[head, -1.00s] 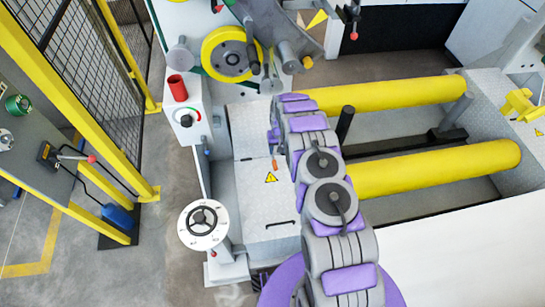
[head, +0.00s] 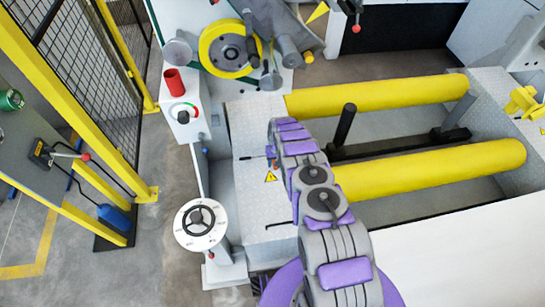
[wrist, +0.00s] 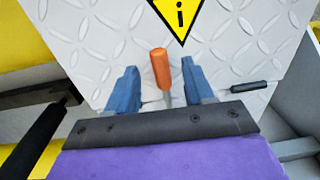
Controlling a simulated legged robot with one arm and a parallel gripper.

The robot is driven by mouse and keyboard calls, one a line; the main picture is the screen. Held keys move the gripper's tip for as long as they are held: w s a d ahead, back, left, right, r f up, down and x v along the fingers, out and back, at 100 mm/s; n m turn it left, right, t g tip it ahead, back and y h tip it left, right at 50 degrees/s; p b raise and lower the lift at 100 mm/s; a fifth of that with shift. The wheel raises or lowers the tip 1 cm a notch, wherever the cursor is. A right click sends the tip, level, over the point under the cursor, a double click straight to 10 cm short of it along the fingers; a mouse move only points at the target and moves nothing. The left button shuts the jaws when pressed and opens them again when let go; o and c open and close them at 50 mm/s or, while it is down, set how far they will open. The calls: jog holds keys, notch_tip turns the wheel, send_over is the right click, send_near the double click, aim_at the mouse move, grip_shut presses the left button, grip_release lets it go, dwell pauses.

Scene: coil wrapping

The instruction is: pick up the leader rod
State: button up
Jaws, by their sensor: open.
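An orange round-ended rod (wrist: 160,68), which looks like the leader rod, shows in the wrist view between the two blue fingers of my gripper (wrist: 160,88). The fingers are apart, with a gap on either side of the rod. The rod's lower part is hidden behind the dark gripper body. In the head view my gripper (head: 271,155) is over the grey tread-plate near a yellow warning sign (head: 270,176). The orange tip (head: 275,164) shows only as a small spot there.
Two yellow rollers (head: 375,97) lie to the right, with a black post (head: 345,125) between them. A control box with a red cylinder (head: 173,82) is at upper left. A yellow-framed fence (head: 75,95) is far left.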

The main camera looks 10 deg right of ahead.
notch_tip(320, 180, down, 2)
jog(key=shift+f+b, duration=0.25)
jog(key=shift+b, duration=0.05)
grip_shut()
dwell(0.3)
